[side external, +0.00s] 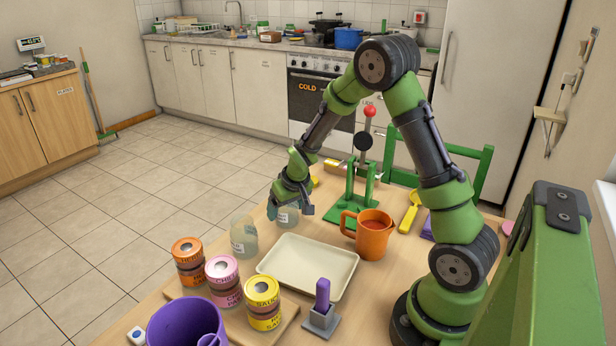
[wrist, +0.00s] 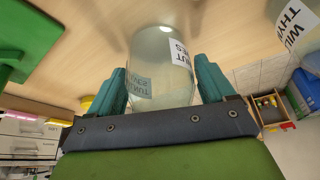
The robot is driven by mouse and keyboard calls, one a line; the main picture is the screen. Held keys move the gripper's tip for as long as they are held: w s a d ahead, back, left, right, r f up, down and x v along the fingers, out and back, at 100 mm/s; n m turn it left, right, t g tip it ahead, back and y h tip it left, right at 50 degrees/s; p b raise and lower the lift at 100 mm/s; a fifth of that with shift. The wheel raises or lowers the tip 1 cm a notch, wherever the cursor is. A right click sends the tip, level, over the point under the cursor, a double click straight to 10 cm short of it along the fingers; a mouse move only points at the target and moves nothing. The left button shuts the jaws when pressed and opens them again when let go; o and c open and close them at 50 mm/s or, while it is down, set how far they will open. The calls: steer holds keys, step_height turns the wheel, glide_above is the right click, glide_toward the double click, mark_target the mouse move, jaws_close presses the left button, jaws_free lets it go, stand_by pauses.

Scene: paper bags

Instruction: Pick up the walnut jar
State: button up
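A clear glass jar (side external: 287,217) stands under my gripper on the wooden table. In the wrist view the same jar (wrist: 162,60) lies between the fingers. Its white label is partly readable, ending in "NUT" and "S", which fits walnuts. My gripper (side external: 290,209) points down over the jar with its teal fingers spread on either side. In the wrist view the fingers (wrist: 164,82) sit close beside the glass, and I see no clear squeeze on it. The jar's end nearest the palm is hidden by the dark gripper bar.
A second glass jar (side external: 243,238), labelled wild thyme in the wrist view (wrist: 292,22), stands close by. A cream tray (side external: 337,292), an orange mug (side external: 368,236) and a green stand (side external: 345,214) are near. Stacked tins (side external: 222,281) and a purple container (side external: 185,325) occupy the front.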

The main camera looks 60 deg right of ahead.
steer(key=c, duration=0.8)
steer(key=shift+r, duration=0.1)
